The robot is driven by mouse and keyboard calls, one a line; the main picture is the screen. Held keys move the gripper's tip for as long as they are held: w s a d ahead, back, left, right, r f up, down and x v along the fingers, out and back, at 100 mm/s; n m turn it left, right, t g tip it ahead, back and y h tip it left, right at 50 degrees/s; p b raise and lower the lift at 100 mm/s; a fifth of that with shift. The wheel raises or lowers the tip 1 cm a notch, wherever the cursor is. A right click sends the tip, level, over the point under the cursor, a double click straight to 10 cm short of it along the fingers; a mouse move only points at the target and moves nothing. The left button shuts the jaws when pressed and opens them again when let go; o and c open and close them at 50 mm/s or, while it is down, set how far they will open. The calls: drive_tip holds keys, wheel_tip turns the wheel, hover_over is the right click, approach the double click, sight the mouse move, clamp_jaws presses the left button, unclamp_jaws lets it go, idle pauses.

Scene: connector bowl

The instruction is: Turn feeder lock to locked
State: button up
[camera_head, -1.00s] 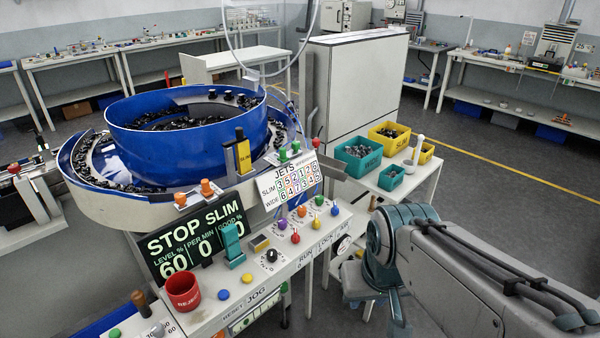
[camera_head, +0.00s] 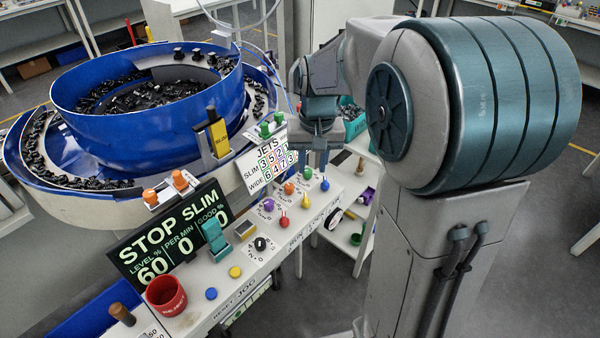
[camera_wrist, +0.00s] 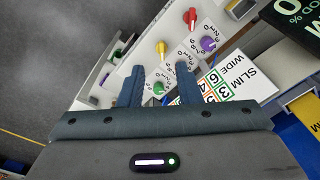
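The control panel (camera_head: 228,262) carries coloured knobs, with small RUN, LOCK and AIR lettering along its front edge. A red knob (camera_head: 284,222), a yellow knob (camera_head: 306,202) and a blue knob (camera_head: 325,184) stand along that edge. The LOCK lettering seems to belong to the yellow knob, but it is too small to be sure. My gripper (camera_head: 315,158) points down above the panel's far end, open and empty. In the wrist view its fingers (camera_wrist: 160,72) are apart, with a green knob (camera_wrist: 158,87) between them in the picture and the yellow knob (camera_wrist: 161,48) just beyond.
A purple knob (camera_head: 268,204) and an orange knob (camera_head: 289,188) sit close behind the front row. The JETS board (camera_head: 268,166) rises beside my gripper. The blue bowl (camera_head: 150,130) is at left. A red cup (camera_head: 165,295) stands on the near end.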

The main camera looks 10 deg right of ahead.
approach(306, 197)
drive_tip(key=shift+g, duration=0.3)
drive_tip(key=f, duration=0.2)
drive_tip(key=f+p, duration=0.1)
drive_tip(key=f, duration=0.5)
drive_tip(key=shift+w+a+f+p, duration=0.15)
drive_tip(key=shift+w+p, duration=0.1)
drive_tip(key=shift+p, duration=0.05)
clamp_jaws()
